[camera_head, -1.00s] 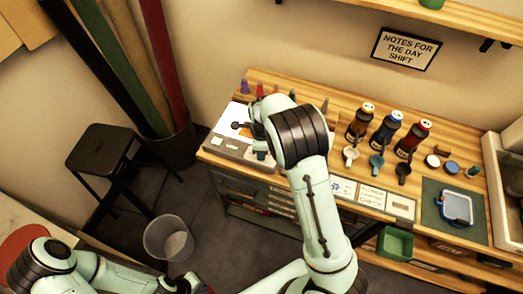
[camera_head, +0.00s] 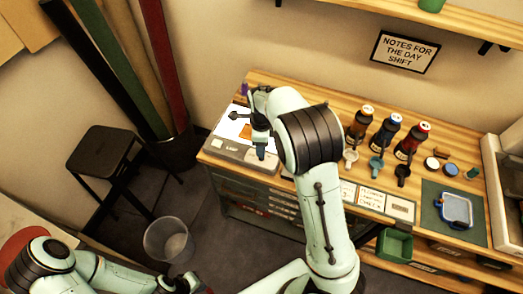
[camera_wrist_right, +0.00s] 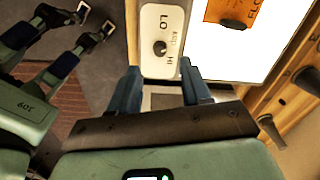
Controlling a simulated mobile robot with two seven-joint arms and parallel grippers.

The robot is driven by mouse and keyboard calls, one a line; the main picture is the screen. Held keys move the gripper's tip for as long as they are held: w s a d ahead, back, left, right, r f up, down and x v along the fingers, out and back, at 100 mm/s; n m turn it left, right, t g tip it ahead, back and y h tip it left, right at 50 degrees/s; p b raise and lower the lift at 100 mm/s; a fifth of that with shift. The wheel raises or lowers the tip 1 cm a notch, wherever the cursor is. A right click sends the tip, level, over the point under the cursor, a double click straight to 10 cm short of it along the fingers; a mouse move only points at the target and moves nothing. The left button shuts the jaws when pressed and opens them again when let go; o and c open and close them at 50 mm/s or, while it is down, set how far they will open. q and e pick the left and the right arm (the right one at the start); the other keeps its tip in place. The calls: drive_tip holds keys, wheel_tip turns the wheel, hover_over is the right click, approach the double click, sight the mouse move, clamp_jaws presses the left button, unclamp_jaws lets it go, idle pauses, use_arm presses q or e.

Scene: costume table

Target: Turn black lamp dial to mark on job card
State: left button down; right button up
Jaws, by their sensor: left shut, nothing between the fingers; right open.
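The black lamp dial (camera_wrist_right: 160,47) sits on a pale panel marked LO and HI in the right wrist view. An orange card (camera_wrist_right: 228,10) lies on the bright white lightbox (camera_wrist_right: 232,60), partly cut off; I cannot read a mark on it. The card also shows in the head view (camera_head: 246,131). My right gripper (camera_wrist_right: 160,85) is open, its two blue fingers apart, with the dial beyond their tips and nothing held. In the head view the right gripper (camera_head: 262,146) points down over the lightbox's front. My left gripper (camera_head: 183,284) is low at the left, shut and empty.
Three bottles (camera_head: 386,130), several small scoops and a green mat (camera_head: 462,222) stand right along the wooden bench. A stool (camera_head: 106,160) and a bin (camera_head: 168,240) are on the floor at left. Small dark objects lie beside the lightbox (camera_wrist_right: 270,130).

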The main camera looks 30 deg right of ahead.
wheel_tip(320, 180, up, 8)
drive_tip(key=shift+f, duration=0.25)
idle(0.5)
